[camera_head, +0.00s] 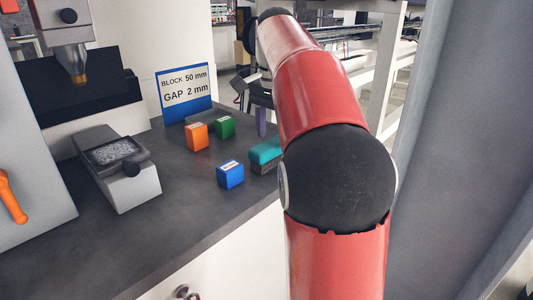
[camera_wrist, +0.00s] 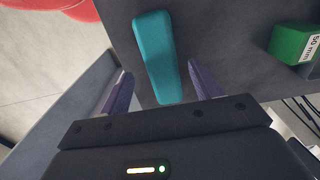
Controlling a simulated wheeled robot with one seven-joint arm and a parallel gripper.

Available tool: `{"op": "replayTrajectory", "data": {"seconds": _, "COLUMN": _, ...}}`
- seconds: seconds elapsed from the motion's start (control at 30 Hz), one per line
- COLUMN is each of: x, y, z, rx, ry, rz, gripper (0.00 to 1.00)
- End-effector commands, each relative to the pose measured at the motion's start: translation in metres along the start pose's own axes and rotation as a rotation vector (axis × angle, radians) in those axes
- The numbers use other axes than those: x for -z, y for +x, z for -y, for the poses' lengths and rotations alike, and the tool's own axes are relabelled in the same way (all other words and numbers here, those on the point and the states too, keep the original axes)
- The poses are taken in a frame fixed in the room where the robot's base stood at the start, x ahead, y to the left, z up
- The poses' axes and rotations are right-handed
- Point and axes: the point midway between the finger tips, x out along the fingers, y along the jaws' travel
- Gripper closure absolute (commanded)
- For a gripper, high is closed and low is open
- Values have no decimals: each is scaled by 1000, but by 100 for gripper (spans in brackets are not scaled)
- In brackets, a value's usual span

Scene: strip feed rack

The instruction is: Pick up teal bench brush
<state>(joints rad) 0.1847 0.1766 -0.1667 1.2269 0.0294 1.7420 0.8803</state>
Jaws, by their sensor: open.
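The teal bench brush (camera_head: 265,152) lies on the dark worktop near its right edge, partly hidden behind my red arm in the head view. A dark bristle part shows under its teal top. In the wrist view the brush (camera_wrist: 156,55) points lengthwise toward my gripper. My gripper (camera_wrist: 160,88) is open, with one purple finger on each side of the brush's near end. I cannot tell how far the fingers are above it. In the head view, one purple finger of my gripper (camera_head: 262,122) shows beside the arm, behind the brush.
A blue block (camera_head: 230,175), an orange block (camera_head: 196,136) and a green block (camera_head: 225,126) stand left of the brush; the green one shows at right in the wrist view (camera_wrist: 292,43). A sign (camera_head: 185,92) stands behind. A grey device (camera_head: 118,165) sits left.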

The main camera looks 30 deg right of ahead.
Motion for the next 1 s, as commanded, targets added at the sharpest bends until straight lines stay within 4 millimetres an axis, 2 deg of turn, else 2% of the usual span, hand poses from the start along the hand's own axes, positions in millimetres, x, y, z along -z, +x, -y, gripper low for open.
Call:
{"op": "replayTrajectory", "data": {"seconds": 0.2, "x": 0, "y": 34, "z": 3, "rx": -1, "ry": -2, "rz": 1, "gripper": 36}}
{"op": "replayTrajectory", "data": {"seconds": 0.3, "x": 0, "y": 45, "z": 3, "rx": -1, "ry": -2, "rz": 1, "gripper": 36}}
{"op": "replayTrajectory", "data": {"seconds": 0.6, "x": 1, "y": 49, "z": 3, "rx": 1, "ry": -3, "rz": -1, "gripper": 36}}
{"op": "replayTrajectory", "data": {"seconds": 1.0, "x": 1, "y": 49, "z": 3, "rx": 1, "ry": -3, "rz": -1, "gripper": 87}}
